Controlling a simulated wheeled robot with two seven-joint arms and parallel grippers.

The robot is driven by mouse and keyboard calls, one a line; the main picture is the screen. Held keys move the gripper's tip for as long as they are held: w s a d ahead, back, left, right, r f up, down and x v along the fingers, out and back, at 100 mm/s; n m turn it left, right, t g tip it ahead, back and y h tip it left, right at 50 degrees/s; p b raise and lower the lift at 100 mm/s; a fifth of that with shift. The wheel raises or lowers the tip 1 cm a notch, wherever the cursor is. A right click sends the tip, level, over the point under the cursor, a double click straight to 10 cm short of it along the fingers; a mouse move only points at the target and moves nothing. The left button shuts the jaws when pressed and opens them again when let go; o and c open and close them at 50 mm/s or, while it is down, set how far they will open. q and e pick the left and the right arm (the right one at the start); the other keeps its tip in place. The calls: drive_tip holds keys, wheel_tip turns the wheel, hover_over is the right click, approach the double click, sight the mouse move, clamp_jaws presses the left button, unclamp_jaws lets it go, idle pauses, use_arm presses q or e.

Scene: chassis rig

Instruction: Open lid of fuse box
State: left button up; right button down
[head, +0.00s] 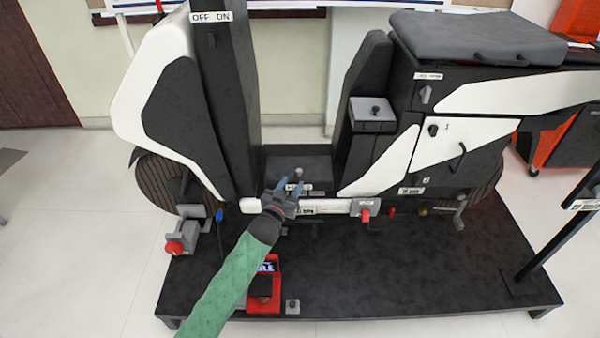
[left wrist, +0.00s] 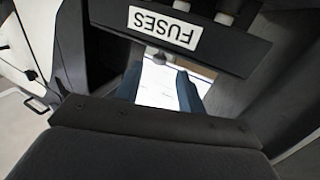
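The fuse box lid (head: 318,165) is a dark panel low in the middle of the rig, between the two black uprights. It appears closed, with a small grey knob (head: 298,173) on it. In the left wrist view, the white FUSES label (left wrist: 163,28) shows upside down on the dark panel, and a knob (left wrist: 157,54) sits just below it. My left gripper (head: 290,183) is open and empty at the front of the lid. Its blue fingers (left wrist: 159,78) are spread apart, with the knob just beyond and roughly between their tips. My right gripper is not in view.
A white bar (head: 335,208) with a red switch (head: 366,214) runs below the lid. A white-and-black body (head: 160,90) rises left, and a seat (head: 480,38) and panels stand right. A red device (head: 264,290) lies on the black platform (head: 400,270), whose front is mostly clear.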

sight(298, 174)
use_arm(q)
drive_tip(key=shift+x, duration=3.5)
clamp_jaws()
